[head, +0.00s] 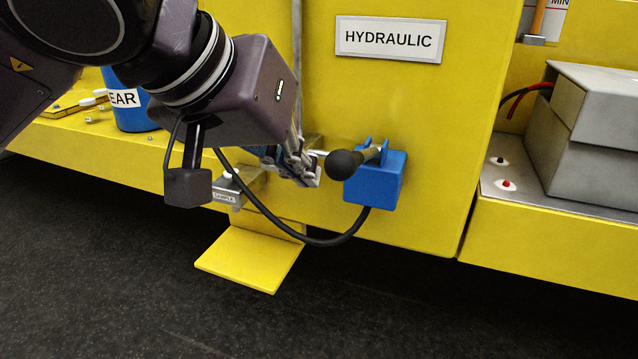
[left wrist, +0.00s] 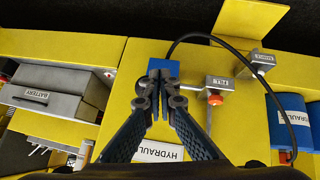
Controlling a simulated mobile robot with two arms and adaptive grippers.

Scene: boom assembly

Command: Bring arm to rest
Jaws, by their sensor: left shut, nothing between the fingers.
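My left arm comes in from the upper left in the head view. Its gripper (head: 308,176) is shut and empty in front of the yellow panel, just left of a lever with a black ball knob (head: 343,164). The lever comes out of a blue box (head: 375,188) on the panel, below the HYDRAULIC sign (head: 389,39). In the left wrist view the gripper's fingertips (left wrist: 162,92) overlap the blue box (left wrist: 165,67) in the picture; I cannot tell whether they touch the lever. My right gripper is in neither view.
A black cable (head: 290,236) loops below my gripper to the blue box. A yellow step plate (head: 250,262) juts out underneath. A blue container (head: 138,117) stands at left, partly behind my arm. A grey battery box (head: 590,140) sits at right. The dark floor in front is clear.

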